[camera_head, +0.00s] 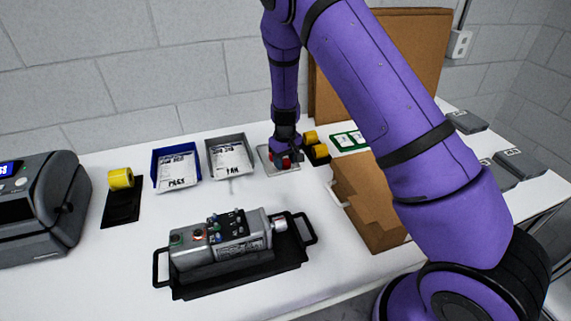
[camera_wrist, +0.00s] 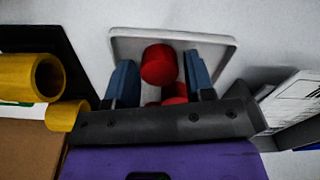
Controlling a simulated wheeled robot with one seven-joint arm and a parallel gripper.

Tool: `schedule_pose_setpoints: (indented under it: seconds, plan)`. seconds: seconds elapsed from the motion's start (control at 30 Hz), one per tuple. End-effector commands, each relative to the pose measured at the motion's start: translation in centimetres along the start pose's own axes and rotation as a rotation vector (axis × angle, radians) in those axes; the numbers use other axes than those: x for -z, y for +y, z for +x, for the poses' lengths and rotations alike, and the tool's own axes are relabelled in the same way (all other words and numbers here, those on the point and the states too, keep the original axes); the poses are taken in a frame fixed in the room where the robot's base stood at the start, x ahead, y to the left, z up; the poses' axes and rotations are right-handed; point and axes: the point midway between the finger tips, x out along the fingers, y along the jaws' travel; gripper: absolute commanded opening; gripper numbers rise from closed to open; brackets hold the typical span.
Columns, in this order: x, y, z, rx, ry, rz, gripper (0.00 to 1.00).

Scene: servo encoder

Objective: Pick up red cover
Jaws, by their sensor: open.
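A red cover (camera_wrist: 160,65), a short red cylinder, lies over a grey tray (camera_wrist: 225,42) in the wrist view. A second red piece (camera_wrist: 174,97) shows partly behind the edge of my gripper. My gripper (camera_wrist: 162,80) is open, with one blue finger on each side of the red cover. I cannot tell whether either finger touches it. In the head view my gripper (camera_head: 286,158) points down over the grey tray (camera_head: 266,158) at the back of the table, and a little red (camera_head: 283,161) shows at it.
Yellow cylinders (camera_wrist: 36,77) stand close beside my gripper in the wrist view. Blue (camera_head: 155,160) and grey (camera_head: 211,158) bins with paper labels are left of the tray. A grey servo unit (camera_head: 220,242) lies on a black tray in front. A cardboard box (camera_head: 365,205) is to the right.

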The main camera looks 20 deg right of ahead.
Motion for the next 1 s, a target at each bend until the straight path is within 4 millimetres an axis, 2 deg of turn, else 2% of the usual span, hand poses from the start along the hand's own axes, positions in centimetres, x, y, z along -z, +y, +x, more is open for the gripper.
schedule_pose_setpoints:
  seconds: [0.27,0.43,0.77,1.0]
  plan:
    - [0.0,0.0,0.3,0.0,0.001,0.0,0.49]
    - [0.0,0.0,0.3,0.0,0.001,0.0,0.14]
    - [0.0,0.0,0.1,0.0,0.001,0.0,0.13]
    - [0.1,0.0,-1.6,0.0,0.003,0.001,0.13]
